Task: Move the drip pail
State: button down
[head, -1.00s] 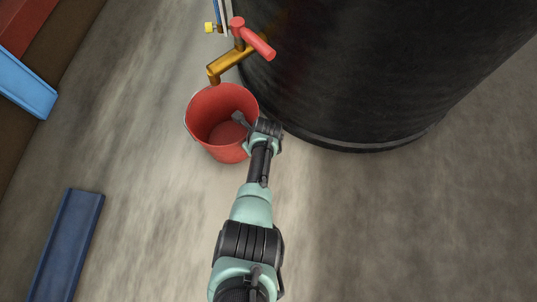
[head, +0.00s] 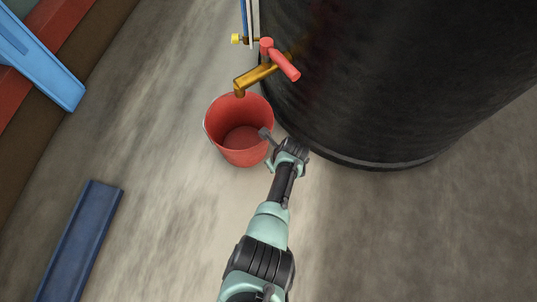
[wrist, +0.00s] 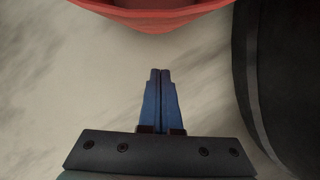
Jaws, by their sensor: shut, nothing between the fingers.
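The red drip pail (head: 240,145) stands upright on the floor below the brass tap (head: 258,75) of the black barrel, its open mouth facing up. It looks empty. A thin wire handle shows at its left side. My gripper (head: 266,136) is at the pail's right side, close to the rim. In the wrist view the two blue fingers (wrist: 160,72) are shut together with nothing between them. The pail's red rim (wrist: 155,18) crosses the top of that view, apart from the fingertips. I cannot tell the exact gap in the head view.
The large black barrel (head: 390,70) stands right behind the pail and my gripper; its wall is at the right of the wrist view (wrist: 285,90). The tap has a red handle (head: 282,62). Blue channel pieces (head: 78,240) lie at left. Floor at lower right is clear.

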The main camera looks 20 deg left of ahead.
jog(key=p+v, duration=0.6)
jog(key=v, duration=0.1)
jog(key=shift+r, duration=0.3)
jog(key=shift+s+d, duration=0.1)
